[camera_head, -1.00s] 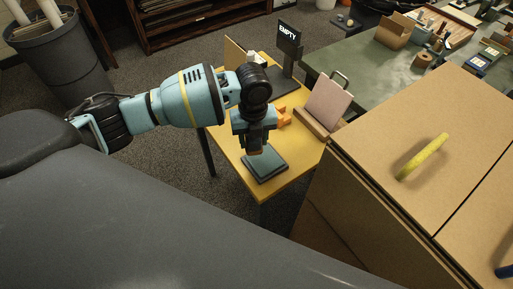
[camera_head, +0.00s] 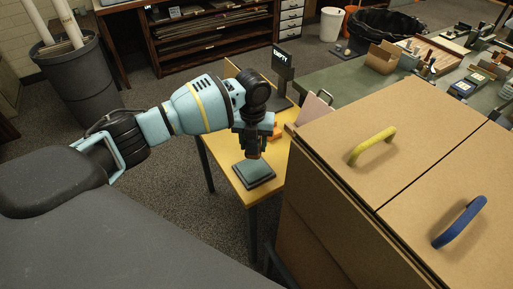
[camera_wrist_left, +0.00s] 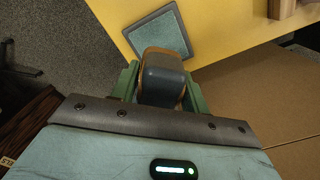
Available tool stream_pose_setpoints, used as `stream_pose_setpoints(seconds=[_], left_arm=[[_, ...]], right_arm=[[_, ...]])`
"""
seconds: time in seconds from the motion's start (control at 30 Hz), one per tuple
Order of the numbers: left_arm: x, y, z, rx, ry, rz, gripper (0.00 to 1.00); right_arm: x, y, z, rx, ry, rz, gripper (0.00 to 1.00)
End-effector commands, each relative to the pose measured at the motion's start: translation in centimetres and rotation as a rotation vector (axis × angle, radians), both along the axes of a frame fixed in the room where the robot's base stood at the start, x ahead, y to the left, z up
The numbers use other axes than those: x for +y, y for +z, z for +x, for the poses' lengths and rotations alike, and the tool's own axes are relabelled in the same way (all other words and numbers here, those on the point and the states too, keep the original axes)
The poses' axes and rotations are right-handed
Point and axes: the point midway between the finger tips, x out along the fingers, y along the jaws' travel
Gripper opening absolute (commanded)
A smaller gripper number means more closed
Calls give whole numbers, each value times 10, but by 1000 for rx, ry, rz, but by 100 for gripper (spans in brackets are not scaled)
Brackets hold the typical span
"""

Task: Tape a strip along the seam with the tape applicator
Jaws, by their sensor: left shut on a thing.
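My left gripper (camera_head: 251,148) is above the small yellow table. It is shut on a dark grey, rounded thing with tan edges (camera_wrist_left: 161,76), seen between its green fingers in the left wrist view; this may be the tape applicator, but I cannot tell for sure. A square green pad with a dark rim (camera_head: 253,173) lies below the gripper on the table and also shows in the left wrist view (camera_wrist_left: 160,32). A narrow dark seam (camera_head: 425,175) runs between two cardboard panels at right. My right gripper is not in view.
The cardboard panels bear a yellow handle (camera_head: 372,146) and a blue handle (camera_head: 460,222). The yellow table (camera_head: 234,185) also carries an "EMPTY" sign (camera_head: 282,64), an orange thing (camera_head: 277,132) and a pink panel (camera_head: 314,108). A cluttered green table (camera_head: 345,82) stands behind.

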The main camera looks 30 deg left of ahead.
Motion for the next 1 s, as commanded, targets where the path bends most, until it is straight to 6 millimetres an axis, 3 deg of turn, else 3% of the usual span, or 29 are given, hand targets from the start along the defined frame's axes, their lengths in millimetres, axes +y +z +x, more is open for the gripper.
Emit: stream_pose_setpoints(seconds=[0.47,1.0], left_arm=[[3,-4,2,1,-9,0,27],[3,-52,1,4,-8,1,27]], right_arm=[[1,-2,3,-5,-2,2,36],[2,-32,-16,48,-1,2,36]])
